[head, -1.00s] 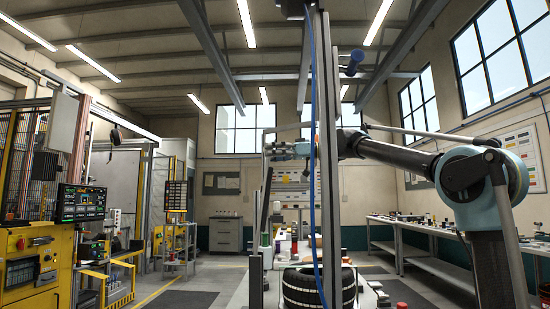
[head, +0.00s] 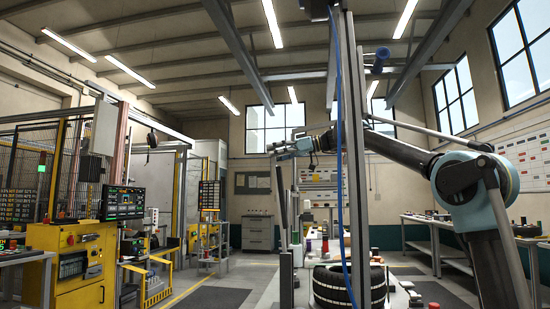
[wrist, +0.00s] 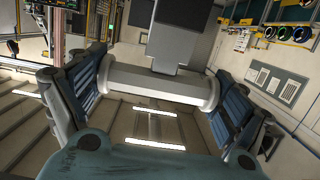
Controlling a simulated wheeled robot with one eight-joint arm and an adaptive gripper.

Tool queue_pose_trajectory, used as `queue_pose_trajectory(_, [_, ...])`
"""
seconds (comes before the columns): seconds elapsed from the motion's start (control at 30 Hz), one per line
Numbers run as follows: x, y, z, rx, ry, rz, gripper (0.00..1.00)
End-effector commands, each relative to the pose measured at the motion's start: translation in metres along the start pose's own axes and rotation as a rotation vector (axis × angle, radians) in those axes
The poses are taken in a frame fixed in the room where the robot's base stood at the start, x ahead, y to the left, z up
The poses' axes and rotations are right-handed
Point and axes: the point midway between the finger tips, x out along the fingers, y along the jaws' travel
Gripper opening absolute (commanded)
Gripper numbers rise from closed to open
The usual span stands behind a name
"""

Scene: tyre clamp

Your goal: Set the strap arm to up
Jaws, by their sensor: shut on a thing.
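My gripper (head: 283,147) is in the head view left of the tall grey post, above the bench. The wrist view shows its two blue-padded fingers (wrist: 160,88) on either side of a pale grey round handle with flanged ends (wrist: 155,83); they are shut on it. A grey bar with a dark face (wrist: 182,35) runs from the handle's middle out of the picture. In the head view the strap arm appears as a thin dark bar (head: 281,195), near upright and leaning slightly left at its top.
A black tyre (head: 334,287) lies on the bench beside the grey post (head: 341,150), with a blue hose (head: 345,200) hanging in front. A blue handle (head: 380,58) sticks out high on the right. A yellow machine cabinet (head: 75,265) stands at left. Floor between is clear.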

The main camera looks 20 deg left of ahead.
Motion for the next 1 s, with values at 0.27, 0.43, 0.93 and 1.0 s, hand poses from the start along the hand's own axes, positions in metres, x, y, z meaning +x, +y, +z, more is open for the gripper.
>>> queue_pose_trajectory(0.27, [-0.001,0.002,-0.001,0.002,0.003,0.005,1.00])
queue_pose_trajectory(0.43, [-0.001,0.001,-0.001,0.001,0.002,0.003,1.00])
queue_pose_trajectory(0.93, [-0.072,0.002,0.000,0.002,0.003,0.006,1.00])
queue_pose_trajectory(1.0, [-0.084,0.003,0.000,0.002,0.003,0.006,1.00])
